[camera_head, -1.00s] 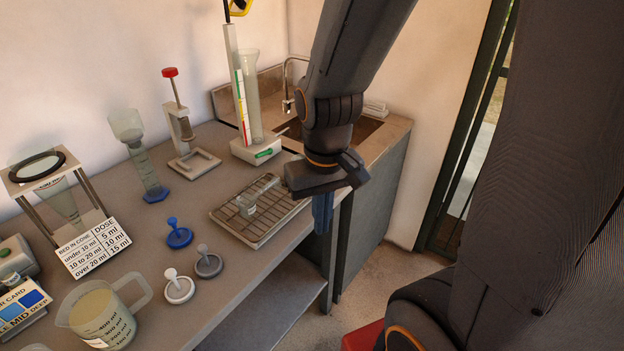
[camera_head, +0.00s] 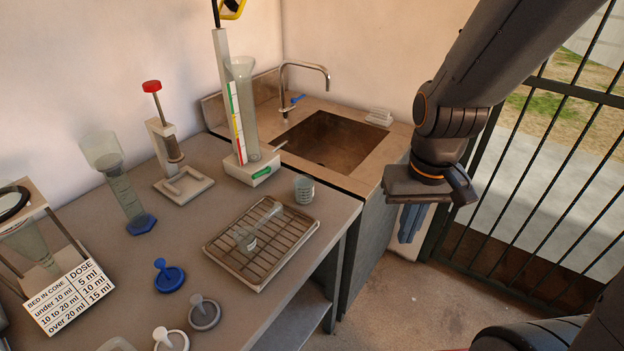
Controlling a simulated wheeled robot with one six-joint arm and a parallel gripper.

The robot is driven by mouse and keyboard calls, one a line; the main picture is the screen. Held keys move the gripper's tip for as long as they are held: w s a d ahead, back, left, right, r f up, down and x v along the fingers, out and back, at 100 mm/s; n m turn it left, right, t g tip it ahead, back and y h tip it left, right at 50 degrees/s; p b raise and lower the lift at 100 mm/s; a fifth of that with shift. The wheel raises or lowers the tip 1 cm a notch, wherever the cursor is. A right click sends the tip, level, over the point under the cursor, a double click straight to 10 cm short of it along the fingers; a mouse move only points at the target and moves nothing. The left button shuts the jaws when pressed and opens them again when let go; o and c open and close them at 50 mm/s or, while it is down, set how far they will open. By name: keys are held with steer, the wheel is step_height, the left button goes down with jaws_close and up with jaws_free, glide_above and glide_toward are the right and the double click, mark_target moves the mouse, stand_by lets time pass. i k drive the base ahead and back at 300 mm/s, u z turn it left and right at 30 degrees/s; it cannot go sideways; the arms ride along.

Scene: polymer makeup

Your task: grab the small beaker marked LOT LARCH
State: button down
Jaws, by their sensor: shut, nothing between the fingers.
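A small clear beaker (camera_head: 304,189) with faint markings stands upright on the bench, just behind the right corner of the wire rack tray. Another small clear vessel (camera_head: 244,241) with a pale label lies on the tray (camera_head: 284,259). I cannot read LOT LARCH on either one. My gripper (camera_head: 411,234) points down beyond the bench's right edge, in front of the sink unit's side.
A sink (camera_head: 330,138) with a tap (camera_head: 305,68) is behind. A tall cylinder (camera_head: 245,110) on a white base stands left of the small beaker. Blue, grey and white knobbed discs (camera_head: 169,278) lie at front left. A barred gate (camera_head: 540,180) is at right; open floor lies below my gripper.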

mark_target(303, 185)
steer(key=i, duration=0.45)
steer(key=u, duration=2.4)
steer(key=k, duration=0.8)
steer(key=z, duration=0.7)
steer(key=i, duration=0.45)
